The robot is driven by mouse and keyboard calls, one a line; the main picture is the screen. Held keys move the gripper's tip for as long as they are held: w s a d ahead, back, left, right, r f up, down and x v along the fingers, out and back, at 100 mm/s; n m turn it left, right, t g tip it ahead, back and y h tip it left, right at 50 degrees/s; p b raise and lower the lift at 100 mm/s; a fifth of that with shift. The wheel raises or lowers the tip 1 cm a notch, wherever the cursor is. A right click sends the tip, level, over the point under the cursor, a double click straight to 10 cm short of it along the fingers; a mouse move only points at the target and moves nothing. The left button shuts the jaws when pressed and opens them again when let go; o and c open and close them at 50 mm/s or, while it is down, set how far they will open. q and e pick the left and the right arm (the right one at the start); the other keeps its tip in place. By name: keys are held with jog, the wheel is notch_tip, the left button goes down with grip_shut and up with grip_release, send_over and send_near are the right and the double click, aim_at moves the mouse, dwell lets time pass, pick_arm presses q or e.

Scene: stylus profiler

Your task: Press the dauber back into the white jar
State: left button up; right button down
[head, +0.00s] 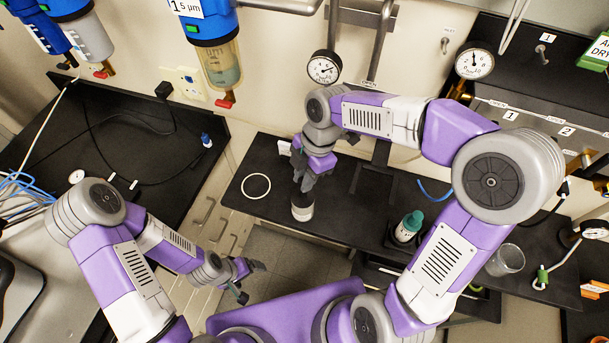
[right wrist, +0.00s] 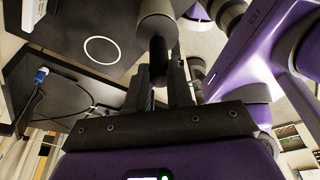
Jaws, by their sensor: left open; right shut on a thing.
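My right gripper (head: 304,186) points down over the middle table and is shut on the dark handle of the dauber; the handle shows between its fingers in the right wrist view (right wrist: 158,60). Right below the fingertips is the small white jar (head: 302,212), with a darker upper part. In the right wrist view a grey-brown cylinder (right wrist: 157,28) lies in line with the handle. I cannot tell how deep the dauber sits, or whether the jar touches the table. My left gripper (head: 251,281) is open and empty, low in front of the table.
A thin white ring (head: 256,186) lies left of the jar on the black table (head: 340,230). A teal-capped bottle (head: 408,227) stands to the right, with a clear beaker (head: 505,261) farther right. Gauges and a filter (head: 220,62) hang on the wall behind.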

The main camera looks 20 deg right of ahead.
jog(key=c, duration=0.9)
grip_release()
jog(key=shift+c, duration=0.5)
notch_tip(320, 180, up, 7)
jog(key=p, duration=0.5)
jog(key=shift+p, duration=0.4)
